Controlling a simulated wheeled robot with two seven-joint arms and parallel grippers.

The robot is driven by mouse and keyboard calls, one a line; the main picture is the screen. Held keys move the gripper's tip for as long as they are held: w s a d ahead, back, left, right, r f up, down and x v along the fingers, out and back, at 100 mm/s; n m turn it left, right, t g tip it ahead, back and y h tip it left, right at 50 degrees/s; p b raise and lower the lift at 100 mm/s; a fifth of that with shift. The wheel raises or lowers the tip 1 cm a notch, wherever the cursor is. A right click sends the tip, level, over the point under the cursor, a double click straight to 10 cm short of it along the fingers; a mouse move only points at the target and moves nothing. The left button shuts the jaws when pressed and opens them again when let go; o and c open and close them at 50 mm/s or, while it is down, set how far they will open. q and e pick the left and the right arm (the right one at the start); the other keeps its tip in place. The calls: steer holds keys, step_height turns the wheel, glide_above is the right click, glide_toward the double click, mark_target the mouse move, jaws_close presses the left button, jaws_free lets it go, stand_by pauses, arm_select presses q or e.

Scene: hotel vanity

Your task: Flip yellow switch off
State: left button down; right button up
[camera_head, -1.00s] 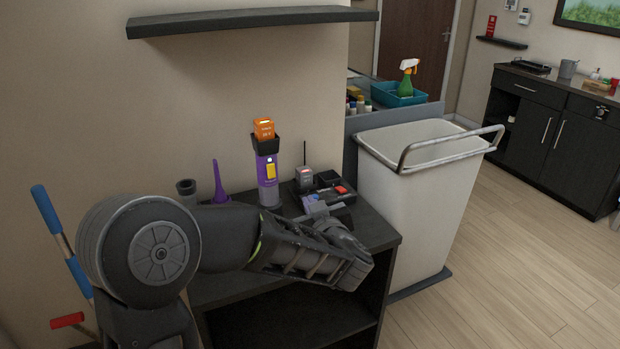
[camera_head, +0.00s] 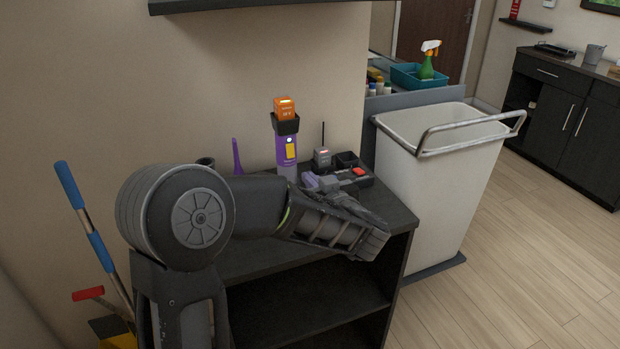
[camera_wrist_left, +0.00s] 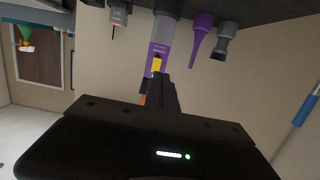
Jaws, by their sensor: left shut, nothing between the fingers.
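The yellow switch (camera_head: 290,148) sits on the front of a purple handheld device (camera_head: 287,164) with an orange block (camera_head: 285,107) on top. The device stands upright on the dark cabinet. In the left wrist view the scene is upside down, and the yellow switch (camera_wrist_left: 157,65) shows just beyond my fingertips. My left gripper (camera_head: 309,181) is shut and empty, close to the device's lower right side in the head view. In the left wrist view my left gripper (camera_wrist_left: 162,78) points towards the switch and partly covers the device. Contact cannot be told. My right gripper is not in view.
A purple nozzle (camera_head: 237,157) and a dark grey attachment (camera_head: 206,162) stand left of the device. A black tray (camera_head: 347,159) with small items is behind my gripper. A white bin (camera_head: 440,190) stands right of the cabinet (camera_head: 345,302). A dark shelf (camera_head: 270,4) hangs above.

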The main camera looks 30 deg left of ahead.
mark_target(290, 158)
arm_select(q)
steer(key=p+x, duration=0.2)
steer(key=x, duration=0.9)
steer(key=shift+w+a+f, duration=0.15)
steer(key=shift+w+a, duration=0.05)
steer(key=shift+a, duration=0.1)
